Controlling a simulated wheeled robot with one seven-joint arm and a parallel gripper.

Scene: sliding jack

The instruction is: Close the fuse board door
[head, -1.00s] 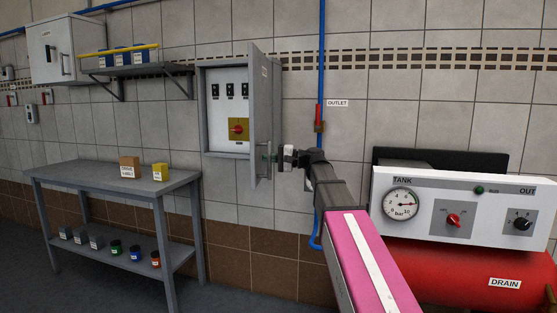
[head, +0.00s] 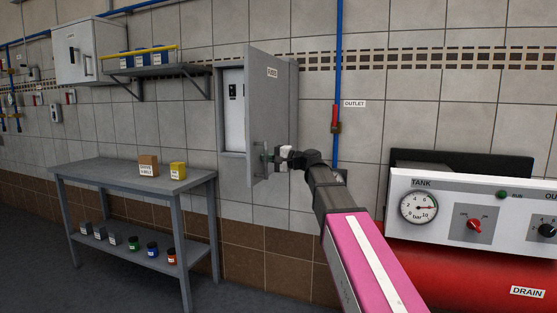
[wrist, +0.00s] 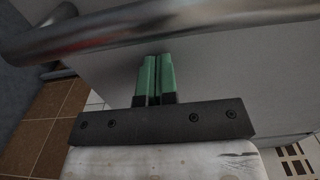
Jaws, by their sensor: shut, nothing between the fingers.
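The fuse board (head: 231,110) is a grey box on the tiled wall. Its door (head: 274,105), hinged on the right, stands partly open and hides most of the switches inside. The door carries a label and an upright bar handle (head: 258,160) near its free left edge. My gripper (head: 268,157) is at the lower part of the door, close to the handle. In the wrist view, my gripper's green fingers (wrist: 155,78) are together and empty, pointing at the grey door face (wrist: 215,65). The metal handle bar (wrist: 170,20) crosses above the fingertips. Whether the fingertips touch the door cannot be told.
A grey shelf (head: 155,70) with blue boxes is on the wall to the left. A grey table (head: 120,172) stands below. A red tank with a white gauge panel (head: 460,212) is at the right. A blue pipe (head: 338,60) runs down the wall.

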